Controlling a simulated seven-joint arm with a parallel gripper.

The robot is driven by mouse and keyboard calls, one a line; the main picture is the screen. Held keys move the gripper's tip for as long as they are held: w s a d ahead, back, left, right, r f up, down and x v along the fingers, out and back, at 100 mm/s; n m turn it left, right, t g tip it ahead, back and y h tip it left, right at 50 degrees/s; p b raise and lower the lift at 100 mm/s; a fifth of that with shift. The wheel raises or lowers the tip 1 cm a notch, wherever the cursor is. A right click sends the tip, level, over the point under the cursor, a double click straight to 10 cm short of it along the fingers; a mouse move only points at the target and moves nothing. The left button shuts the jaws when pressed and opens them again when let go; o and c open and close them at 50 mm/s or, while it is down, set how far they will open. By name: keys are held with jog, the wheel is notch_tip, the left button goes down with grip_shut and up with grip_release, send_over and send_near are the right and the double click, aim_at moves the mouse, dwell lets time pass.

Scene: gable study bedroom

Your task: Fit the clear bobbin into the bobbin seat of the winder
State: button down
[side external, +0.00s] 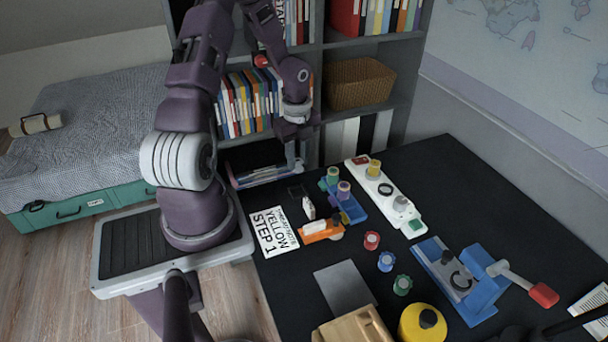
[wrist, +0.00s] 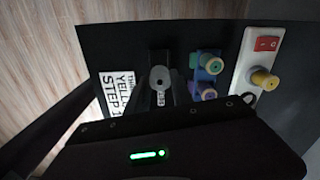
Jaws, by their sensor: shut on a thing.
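My gripper (side external: 291,160) hangs above the far left edge of the black table, shut on the clear bobbin. In the wrist view the bobbin (wrist: 160,78) shows as a pale grey disc with a central hole between the dark fingers. In the side view it is too small to make out. The white winder (side external: 361,168) lies to the right of my gripper, apart from it. It carries a yellow spool (side external: 374,168), a black ring (side external: 385,189) and a grey round part (side external: 401,202). I cannot tell for certain which is the seat. In the wrist view, its red switch (wrist: 268,43) shows.
A blue rack (side external: 352,208) with green and purple spools stands between my gripper and the winder. An orange tool (side external: 318,232), loose spools and a blue lever device (side external: 485,292) are nearer the front. The bookshelf (side external: 335,120) is close behind my gripper.

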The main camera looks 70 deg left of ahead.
jog(key=shift+r, duration=0.45)
jog(key=shift+w, duration=0.25)
jog(key=w, duration=0.5)
jog(key=r, duration=0.2)
send_over(386, 191)
notch_tip(386, 191, down, 10)
jog(key=shift+f, duration=0.1)
jog(key=shift+s, duration=0.1)
